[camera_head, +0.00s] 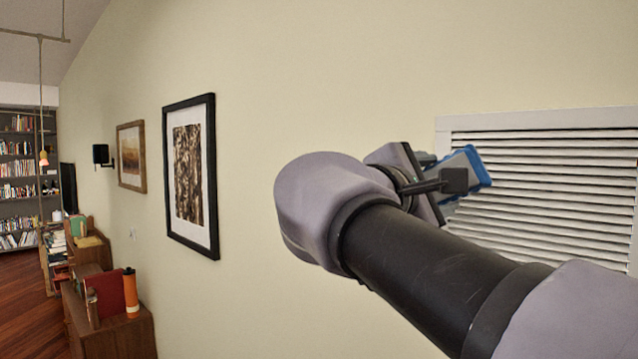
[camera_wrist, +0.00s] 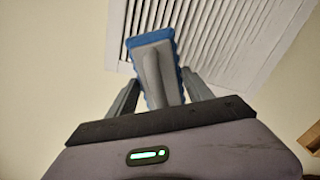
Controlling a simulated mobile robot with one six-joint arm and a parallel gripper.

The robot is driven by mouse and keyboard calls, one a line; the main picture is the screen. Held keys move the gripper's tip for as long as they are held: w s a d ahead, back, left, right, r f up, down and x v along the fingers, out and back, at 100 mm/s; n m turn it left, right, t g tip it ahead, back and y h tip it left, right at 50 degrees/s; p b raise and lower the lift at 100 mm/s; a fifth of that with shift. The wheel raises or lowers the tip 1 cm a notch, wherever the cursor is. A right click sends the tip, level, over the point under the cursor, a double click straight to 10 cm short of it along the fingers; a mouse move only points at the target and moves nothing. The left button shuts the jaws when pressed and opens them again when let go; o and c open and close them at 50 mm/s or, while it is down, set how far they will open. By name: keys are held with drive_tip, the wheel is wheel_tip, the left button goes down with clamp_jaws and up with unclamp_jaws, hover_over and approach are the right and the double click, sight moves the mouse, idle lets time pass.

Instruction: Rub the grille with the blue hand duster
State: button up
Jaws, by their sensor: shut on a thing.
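The white grille (camera_head: 545,170) is set in the wall at the right in the head view, with horizontal slats and a flat frame. It also shows at the top of the wrist view (camera_wrist: 235,40). The blue hand duster (camera_head: 466,168) is in front of the grille's left part, and in the wrist view (camera_wrist: 152,39) its blue head overlaps the slats near the frame's edge. My gripper (camera_wrist: 160,92) is shut on the duster's grey handle. I cannot tell whether the blue head touches the slats. My arm hides the grille's lower left part in the head view.
A black-framed picture (camera_head: 190,175) hangs on the wall left of my arm, with a smaller picture (camera_head: 131,156) beyond it. A wooden cabinet (camera_head: 115,335) with an orange bottle (camera_head: 131,293) stands below. The wall between picture and grille is bare.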

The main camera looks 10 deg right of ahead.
drive_tip(key=shift+s+a, duration=0.3)
drive_tip(key=shift+v, duration=1.5)
